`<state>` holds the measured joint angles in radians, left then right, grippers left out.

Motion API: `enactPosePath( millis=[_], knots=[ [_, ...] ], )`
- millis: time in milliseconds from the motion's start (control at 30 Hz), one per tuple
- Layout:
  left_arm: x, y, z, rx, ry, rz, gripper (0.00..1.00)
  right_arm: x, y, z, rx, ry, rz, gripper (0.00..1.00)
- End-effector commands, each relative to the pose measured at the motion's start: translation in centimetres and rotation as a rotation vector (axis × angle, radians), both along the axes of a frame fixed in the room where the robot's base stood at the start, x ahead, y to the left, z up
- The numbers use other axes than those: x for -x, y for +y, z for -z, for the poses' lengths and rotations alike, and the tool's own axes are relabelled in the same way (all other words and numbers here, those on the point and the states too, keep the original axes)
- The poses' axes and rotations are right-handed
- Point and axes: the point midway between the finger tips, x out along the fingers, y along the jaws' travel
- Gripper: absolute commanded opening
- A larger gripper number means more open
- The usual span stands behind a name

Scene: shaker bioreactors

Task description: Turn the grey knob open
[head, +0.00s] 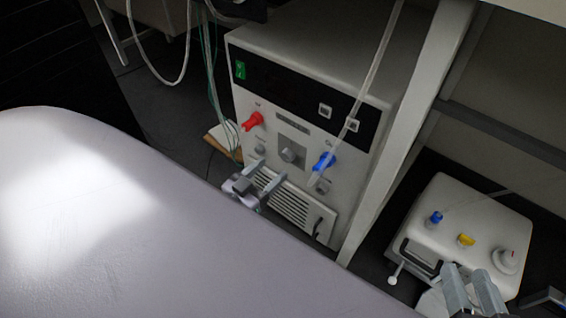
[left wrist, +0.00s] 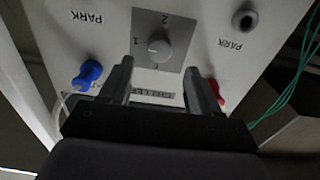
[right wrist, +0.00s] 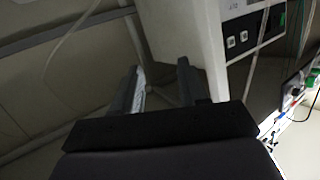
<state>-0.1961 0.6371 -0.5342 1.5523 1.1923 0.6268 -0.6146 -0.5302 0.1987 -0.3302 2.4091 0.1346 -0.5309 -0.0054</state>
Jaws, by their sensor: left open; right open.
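The grey knob (head: 289,154) sits on a darker square plate on the front of a white box-shaped unit (head: 312,50). In the left wrist view the knob (left wrist: 158,46) is round, with 0, 1 and 2 marked around it. My left gripper (head: 267,174) is open and empty, just in front of and below the knob in the head view. In the left wrist view its fingers (left wrist: 159,66) point at the panel, one to each side of the knob's line, apart from it. My right gripper (head: 465,270) is open and empty, at the lower right; it also shows in the right wrist view (right wrist: 160,68).
A red connector (head: 253,121) and a blue connector (head: 324,161) with a clear tube flank the knob. A smaller white device (head: 470,215) with blue, yellow and white fittings stands at the right. A white post (head: 405,130) stands between the units.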

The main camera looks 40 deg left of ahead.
Motion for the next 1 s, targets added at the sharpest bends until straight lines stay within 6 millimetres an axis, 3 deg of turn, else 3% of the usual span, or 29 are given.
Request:
enactPosePath(
  millis=[300,733,900,1000],
  knots=[
    [-4.4,-0.4,0.2,0.002,-0.002,0.001,0.62,0.4,-0.9,0.2,0.060,-0.078,0.017,0.43],
    [-5.3,-0.5,0.0,0.001,0.001,0.002,0.62,0.5,-1.2,-0.3,0.074,-0.104,0.021,0.43],
    [-5.3,-0.5,0.0,0.001,0.001,0.002,0.07,0.5,-1.2,-0.3,0.073,-0.103,0.021,0.43],
    [-5.3,-0.5,0.0,0.001,0.001,0.002,0.06,0.5,-1.2,-0.3,0.073,-0.103,0.021,0.43]
  ],
)
